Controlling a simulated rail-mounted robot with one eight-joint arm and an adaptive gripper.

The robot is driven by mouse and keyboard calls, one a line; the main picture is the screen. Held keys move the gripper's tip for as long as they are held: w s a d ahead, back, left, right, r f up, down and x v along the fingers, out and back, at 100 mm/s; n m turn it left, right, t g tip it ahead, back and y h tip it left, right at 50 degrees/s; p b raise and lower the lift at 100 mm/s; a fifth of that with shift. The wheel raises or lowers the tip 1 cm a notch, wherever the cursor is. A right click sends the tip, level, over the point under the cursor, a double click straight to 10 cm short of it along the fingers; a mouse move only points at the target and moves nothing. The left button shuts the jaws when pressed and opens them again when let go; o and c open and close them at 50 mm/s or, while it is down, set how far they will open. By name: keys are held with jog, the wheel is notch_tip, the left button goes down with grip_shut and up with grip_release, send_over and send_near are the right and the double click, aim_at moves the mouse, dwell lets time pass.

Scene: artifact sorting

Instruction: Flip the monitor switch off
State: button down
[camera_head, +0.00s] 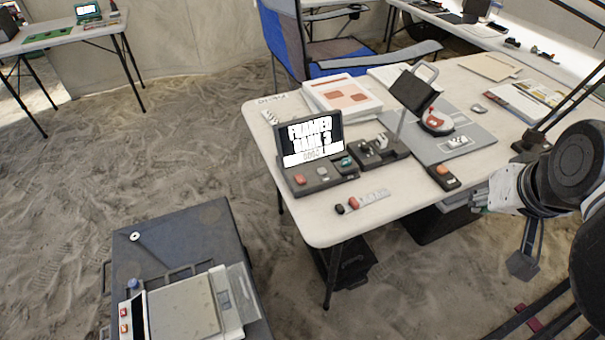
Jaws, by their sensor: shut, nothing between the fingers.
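A small dark monitor (415,92) stands tilted on a thin post on the white table. The post rises from a dark base unit (380,150) with small light-coloured controls on top. Which control is the monitor switch, and its position, is too small to tell. A separate small dark box with an orange button (442,177) lies near the table's right front edge. My gripper (522,264) is at the right, low beside the table's edge and apart from the monitor and its base. It is shut and empty, partly hidden by my arm.
Left of the base is a console with a lit screen (313,140) and coloured buttons. A grey mat (445,135) holds a red and white object. A paper stack (342,95) lies behind. A dark case (185,235) stands front left. Sandy floor is open at left.

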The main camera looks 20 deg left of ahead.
jog(key=w+a+r+n+g, duration=0.2)
jog(key=w+a+r, duration=0.1)
jog(key=w+a, duration=0.5)
jog(key=n+g+h+p, duration=0.2)
jog(key=n+g+p, duration=0.1)
jog(key=n+g, duration=0.25)
send_over(303, 182)
jog(key=w+a, duration=0.2)
notch_tip(303, 182, down, 10)
jog(key=shift+d+r, duration=0.2)
jog(key=shift+f, duration=0.1)
jog(key=f, duration=0.4)
jog(key=s+d+f+b, duration=0.1)
jog(key=f, duration=0.8)
jog(key=shift+s+d+f, duration=0.2)
jog(key=shift+s+f, duration=0.05)
jog(key=shift+f, duration=0.05)
